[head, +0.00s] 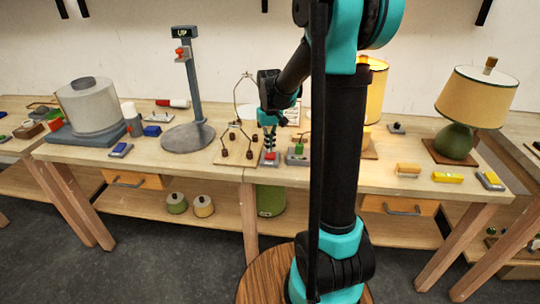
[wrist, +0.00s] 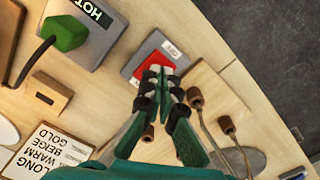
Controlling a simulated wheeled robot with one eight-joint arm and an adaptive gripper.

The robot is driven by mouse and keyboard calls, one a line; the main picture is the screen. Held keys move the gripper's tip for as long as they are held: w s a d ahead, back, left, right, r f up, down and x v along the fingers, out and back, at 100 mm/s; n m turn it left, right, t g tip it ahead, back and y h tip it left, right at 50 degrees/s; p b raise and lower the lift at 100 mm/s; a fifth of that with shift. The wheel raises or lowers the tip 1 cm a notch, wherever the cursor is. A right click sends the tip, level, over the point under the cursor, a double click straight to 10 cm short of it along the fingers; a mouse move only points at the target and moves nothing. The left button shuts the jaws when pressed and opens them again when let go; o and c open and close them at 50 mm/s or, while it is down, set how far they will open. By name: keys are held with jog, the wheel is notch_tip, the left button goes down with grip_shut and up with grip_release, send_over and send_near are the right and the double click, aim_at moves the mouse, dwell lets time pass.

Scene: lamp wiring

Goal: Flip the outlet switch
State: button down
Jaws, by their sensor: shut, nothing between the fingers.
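A grey switch box with a red rocker (wrist: 152,54) sits on the bench; it also shows in the head view (head: 271,157). A small pale label on it is too small to read surely. My gripper (wrist: 161,74) is shut with nothing in it. Its fingertips point down over the red rocker and hide part of it; I cannot tell whether they touch it. In the head view my gripper (head: 269,147) is right above the switch box. Next to it stands a grey box marked HOT (wrist: 94,30) with a green plug (wrist: 66,33) in it.
A wooden board with brown-tipped wire posts (head: 235,147) lies beside the switch. A card with printed words (wrist: 48,150) stands near. A grey stand marked UP (head: 190,90) is to the left. A lit lamp (head: 375,90) and a green-based lamp (head: 456,140) are to the right.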

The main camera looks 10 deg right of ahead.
aim_at(270, 156)
jog(key=shift+f, duration=1.45)
dwell(0.7)
jog(key=shift+r, duration=3.55)
